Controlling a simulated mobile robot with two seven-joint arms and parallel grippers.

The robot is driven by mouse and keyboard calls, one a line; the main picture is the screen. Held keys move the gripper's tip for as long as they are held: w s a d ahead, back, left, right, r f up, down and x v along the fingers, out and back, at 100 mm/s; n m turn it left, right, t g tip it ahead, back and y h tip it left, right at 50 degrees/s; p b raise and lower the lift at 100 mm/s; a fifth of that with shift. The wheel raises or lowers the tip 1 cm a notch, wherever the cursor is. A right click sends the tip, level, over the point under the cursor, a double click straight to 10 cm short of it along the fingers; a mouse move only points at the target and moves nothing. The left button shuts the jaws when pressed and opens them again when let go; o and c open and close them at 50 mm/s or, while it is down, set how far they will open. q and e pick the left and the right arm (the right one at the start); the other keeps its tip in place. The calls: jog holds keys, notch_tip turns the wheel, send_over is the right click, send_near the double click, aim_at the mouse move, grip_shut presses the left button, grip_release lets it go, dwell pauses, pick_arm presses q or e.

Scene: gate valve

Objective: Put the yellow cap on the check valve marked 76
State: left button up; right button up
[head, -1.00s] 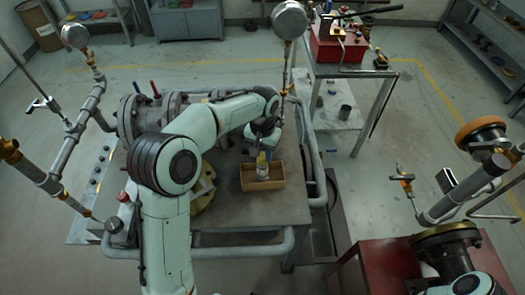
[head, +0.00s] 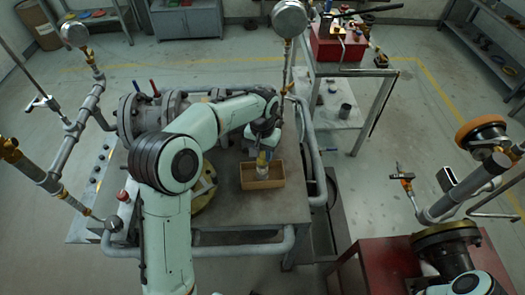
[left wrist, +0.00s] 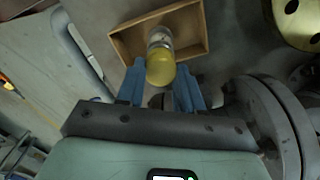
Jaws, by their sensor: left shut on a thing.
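The yellow cap (left wrist: 161,68) is between the blue fingers of my left gripper (left wrist: 160,92) in the left wrist view. A silver, pale cylinder (left wrist: 160,38) lines up with it on the far side, over the wooden box; I cannot tell whether the two are joined. In the head view my left gripper (head: 264,143) points down over the box, with the yellow cap (head: 262,158) and the pale cylinder (head: 261,171) below it. The gripper is shut on the cap. No marking 76 is readable, so I cannot tell which fitting is that check valve. My right gripper is not in view.
The open wooden box (head: 270,185) sits on the grey workbench (head: 240,215). Flanged pipework (head: 130,115) stands at the bench's left and back. A gauge on a stem (head: 289,20) rises behind the arm. A red table (head: 385,270) stands at the lower right.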

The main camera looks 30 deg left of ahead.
pick_arm(q)
jog(key=o, duration=1.6)
jog(key=shift+c, duration=0.2)
jog(key=shift+r, duration=0.1)
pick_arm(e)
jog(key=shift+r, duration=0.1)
pick_arm(q)
jog(key=shift+r+p, duration=1.25)
jog(key=shift+r, duration=0.95)
jog(key=shift+r+p, duration=0.85)
jog(key=shift+r, duration=0.9)
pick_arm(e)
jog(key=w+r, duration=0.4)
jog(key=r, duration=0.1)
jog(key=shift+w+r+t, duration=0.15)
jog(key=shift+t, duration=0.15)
pick_arm(q)
jog(key=shift+f, duration=0.1)
